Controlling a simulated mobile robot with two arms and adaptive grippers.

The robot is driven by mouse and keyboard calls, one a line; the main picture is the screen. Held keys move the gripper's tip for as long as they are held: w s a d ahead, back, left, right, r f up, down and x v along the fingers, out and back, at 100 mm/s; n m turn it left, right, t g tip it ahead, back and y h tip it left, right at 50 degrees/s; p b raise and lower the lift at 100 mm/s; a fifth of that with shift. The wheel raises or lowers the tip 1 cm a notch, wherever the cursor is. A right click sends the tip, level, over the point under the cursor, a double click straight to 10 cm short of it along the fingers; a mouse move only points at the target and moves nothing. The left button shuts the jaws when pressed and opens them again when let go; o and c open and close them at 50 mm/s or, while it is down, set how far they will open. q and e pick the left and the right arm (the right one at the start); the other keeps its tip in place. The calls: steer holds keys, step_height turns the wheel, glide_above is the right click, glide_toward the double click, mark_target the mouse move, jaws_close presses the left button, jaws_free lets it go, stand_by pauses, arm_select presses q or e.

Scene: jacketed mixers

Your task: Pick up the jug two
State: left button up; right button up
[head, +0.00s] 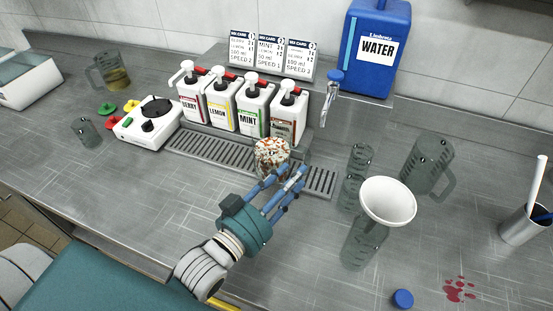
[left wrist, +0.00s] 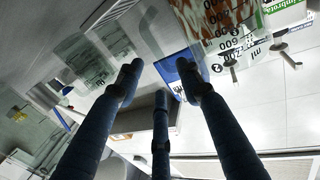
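A clear jug with mottled red and white contents (head: 271,157) stands at the drip grate below the dispensers. In the left wrist view this jug (left wrist: 222,22) shows at the upper right, with printed volume marks and what looks like a small round number mark. My left gripper (head: 290,178) is just in front and to the right of it, fingers spread and empty. The left wrist view also shows the spread fingers (left wrist: 160,85), with nothing between them. My right gripper is out of view.
Several pump bottles (head: 222,110) stand behind the grate (head: 190,143). A blue water tank (head: 365,70) with a tap (head: 330,95) is behind. Clear beakers (head: 360,158) and a white funnel (head: 388,201) stand close right of my left gripper. A white device (head: 147,128) is left.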

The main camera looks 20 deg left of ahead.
mark_target(307, 164)
arm_select(q)
steer(key=shift+f, duration=0.95)
steer(key=shift+w+d+r, duration=0.15)
steer(key=shift+w+r, duration=0.1)
steer(key=shift+w, duration=0.2)
steer(key=shift+w+d, duration=0.1)
steer(key=shift+w, duration=0.15)
steer(key=p+x, duration=0.1)
steer(key=x, duration=0.5)
steer(key=shift+w+f, duration=0.1)
steer(key=shift+c, duration=0.2)
jaws_close()
